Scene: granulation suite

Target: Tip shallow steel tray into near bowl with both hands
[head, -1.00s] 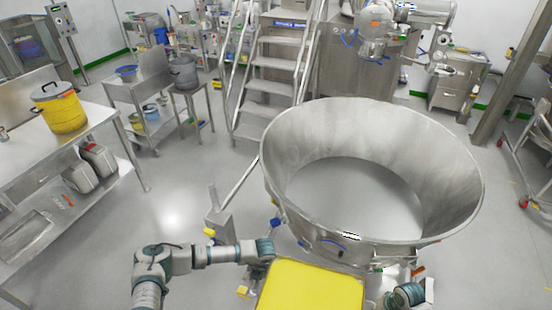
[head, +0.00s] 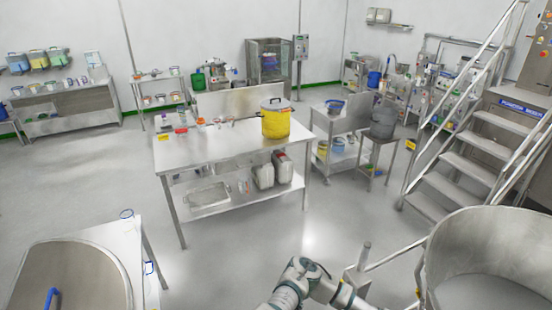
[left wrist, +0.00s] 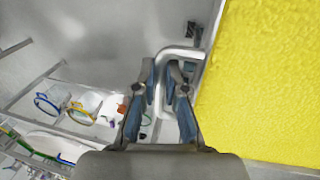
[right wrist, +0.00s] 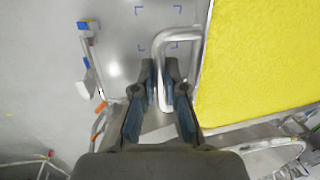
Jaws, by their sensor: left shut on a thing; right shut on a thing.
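The shallow steel tray holds a layer of yellow material; its side rim (left wrist: 211,45) shows in the left wrist view. My left gripper (left wrist: 167,80) is shut on the bent steel handle at the tray's side. In the right wrist view my right gripper (right wrist: 163,78) is shut on a like handle (right wrist: 178,35), beside the yellow material (right wrist: 255,60). The large steel bowl (head: 500,230) shows only in part at the right edge of the head view.
A steel table (head: 205,148) with a yellow lidded bucket (head: 275,122) stands mid-view. An oval steel vessel (head: 70,250) is at bottom left. Metal stairs (head: 465,165) rise on the right. The floor between is open.

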